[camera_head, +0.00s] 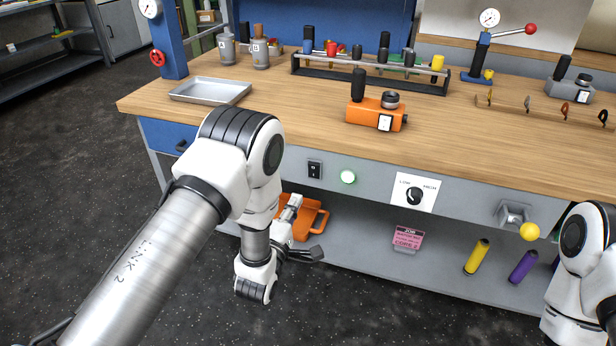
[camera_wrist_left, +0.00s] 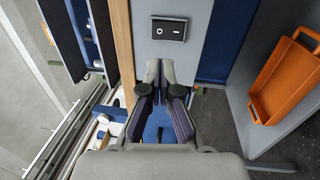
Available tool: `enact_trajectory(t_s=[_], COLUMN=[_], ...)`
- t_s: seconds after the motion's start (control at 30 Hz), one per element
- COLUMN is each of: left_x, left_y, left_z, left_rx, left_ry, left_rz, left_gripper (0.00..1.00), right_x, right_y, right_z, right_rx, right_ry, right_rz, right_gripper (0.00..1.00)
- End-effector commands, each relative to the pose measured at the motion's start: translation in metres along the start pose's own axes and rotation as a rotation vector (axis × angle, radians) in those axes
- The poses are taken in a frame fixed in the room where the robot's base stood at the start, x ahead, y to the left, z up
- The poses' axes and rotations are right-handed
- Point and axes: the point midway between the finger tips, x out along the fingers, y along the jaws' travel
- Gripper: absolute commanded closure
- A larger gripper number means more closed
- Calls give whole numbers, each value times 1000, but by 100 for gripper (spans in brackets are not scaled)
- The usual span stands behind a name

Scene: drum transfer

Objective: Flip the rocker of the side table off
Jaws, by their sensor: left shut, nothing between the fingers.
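The black rocker switch (camera_head: 314,169) sits on the grey front panel of the side table (camera_head: 470,210), under the wooden top. In the head view my left gripper (camera_head: 294,204) is below the panel and the rocker, partly hidden by my wrist. My right gripper is out of view.
An orange tray (camera_head: 318,222) lies on the lower shelf behind my left gripper. A dial plate (camera_head: 414,192) is right of the lamp. A yellow knob (camera_head: 530,231) sticks out near my right arm. A blue drawer (camera_head: 168,138) is at the left.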

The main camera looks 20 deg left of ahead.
Motion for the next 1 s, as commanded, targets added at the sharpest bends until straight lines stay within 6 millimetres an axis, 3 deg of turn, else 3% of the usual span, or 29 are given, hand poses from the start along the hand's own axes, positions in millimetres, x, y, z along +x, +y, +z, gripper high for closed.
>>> enact_trajectory(t_s=[0.2, 0.4, 0.6, 0.87, 1.0], left_x=[49, 84, 97, 97, 103], left_y=[-1, 0, 0, 0, 9], left_z=[0, 0, 0, 0, 0], left_rx=[1, 1, 1, 1, 1], left_ry=[1, 1, 0, 0, 0], left_rz=[4, 3, 1, -1, -50], left_gripper=[100, 100, 100, 100, 100], right_x=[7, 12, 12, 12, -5], right_y=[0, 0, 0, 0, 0], right_z=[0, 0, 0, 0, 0], right_rx=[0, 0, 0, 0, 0], right_ry=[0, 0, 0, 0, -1], right_rz=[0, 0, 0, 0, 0], right_gripper=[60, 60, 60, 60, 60])
